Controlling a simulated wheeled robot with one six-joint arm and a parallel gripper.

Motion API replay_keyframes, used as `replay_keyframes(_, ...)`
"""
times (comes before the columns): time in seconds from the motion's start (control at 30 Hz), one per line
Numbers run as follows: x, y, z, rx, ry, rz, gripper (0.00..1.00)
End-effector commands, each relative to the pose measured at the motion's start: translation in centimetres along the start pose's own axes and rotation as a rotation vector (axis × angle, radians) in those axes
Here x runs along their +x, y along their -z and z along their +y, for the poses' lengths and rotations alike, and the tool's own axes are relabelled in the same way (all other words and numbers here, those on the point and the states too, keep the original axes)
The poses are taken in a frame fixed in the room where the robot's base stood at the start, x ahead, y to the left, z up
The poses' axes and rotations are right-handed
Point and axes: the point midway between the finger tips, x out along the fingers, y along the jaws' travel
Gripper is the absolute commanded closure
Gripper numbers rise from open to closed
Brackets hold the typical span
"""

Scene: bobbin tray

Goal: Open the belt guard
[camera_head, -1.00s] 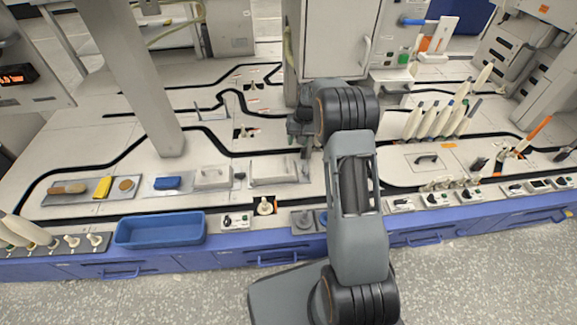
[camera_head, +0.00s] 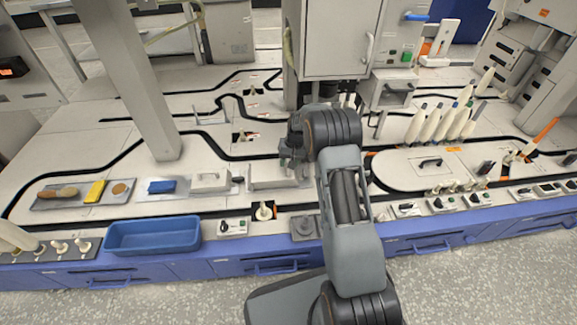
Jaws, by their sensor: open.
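A low grey box-like cover (camera_head: 268,183) lies on the table left of my arm; it may be the belt guard, but I cannot tell for certain. My gripper (camera_head: 290,165) is open, at the cover's right end and close to it. Its fingers are small and dark, so I cannot tell whether they touch the cover. My forearm hides the table just right of there. A similar smaller grey cover with a thin handle (camera_head: 211,182) sits further left.
A blue tray (camera_head: 152,249) stands at the front left edge. A grey cabinet (camera_head: 338,40) stands behind my gripper. Several cream bobbins (camera_head: 440,124) lean at the right, behind a flat plate with a black handle (camera_head: 431,163). A grey post (camera_head: 140,90) rises at left.

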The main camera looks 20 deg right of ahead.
Motion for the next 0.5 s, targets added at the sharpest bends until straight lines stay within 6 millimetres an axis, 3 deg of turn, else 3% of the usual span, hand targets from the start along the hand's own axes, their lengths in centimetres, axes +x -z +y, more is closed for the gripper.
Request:
replay_keyframes(0.43, 0.76, 0.0, -0.02, 0.0, 0.0, 0.0, 0.6)
replay_keyframes(0.5, 0.75, 0.0, -0.02, 0.0, 0.0, 0.0, 0.66)
